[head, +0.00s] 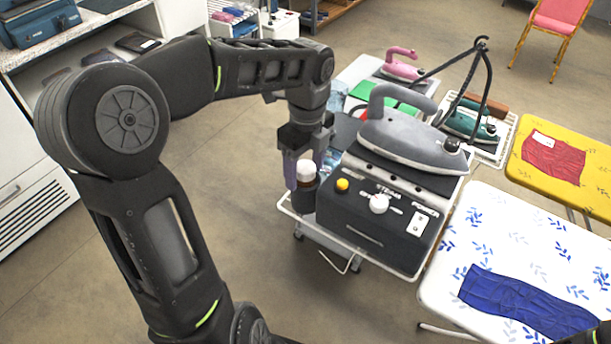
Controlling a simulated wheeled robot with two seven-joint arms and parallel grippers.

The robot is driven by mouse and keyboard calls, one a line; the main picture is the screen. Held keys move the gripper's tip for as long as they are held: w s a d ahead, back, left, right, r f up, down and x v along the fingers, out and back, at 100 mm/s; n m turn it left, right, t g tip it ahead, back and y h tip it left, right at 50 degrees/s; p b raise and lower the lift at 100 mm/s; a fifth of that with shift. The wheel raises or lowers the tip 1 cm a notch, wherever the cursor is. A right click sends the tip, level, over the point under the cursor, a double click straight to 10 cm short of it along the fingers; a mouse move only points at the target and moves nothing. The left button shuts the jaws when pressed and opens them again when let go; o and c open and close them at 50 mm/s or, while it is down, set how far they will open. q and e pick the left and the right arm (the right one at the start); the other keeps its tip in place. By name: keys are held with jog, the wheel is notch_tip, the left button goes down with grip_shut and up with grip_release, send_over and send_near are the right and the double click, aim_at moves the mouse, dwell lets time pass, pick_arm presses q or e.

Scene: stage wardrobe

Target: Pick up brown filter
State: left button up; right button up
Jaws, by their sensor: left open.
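A small cylinder with a white top and a dark brownish body (306,180) stands upright at the left front corner of the cart, beside the black steam station. It looks like the brown filter, though its lower part is hard to make out. My left gripper (303,166) points down over it, open, with one finger visible along the cylinder's left side. The other finger is mostly hidden, and I cannot tell whether either touches it.
The black steam station (382,213) with a grey iron (408,140) stands close right of the cylinder. Behind are a pink iron (401,66) and a green iron (468,122). A white ironing board (500,240) holds blue cloth. Floor left of the cart is clear.

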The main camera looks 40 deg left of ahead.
dwell(0.5)
pick_arm(q)
grip_shut()
dwell(0.5)
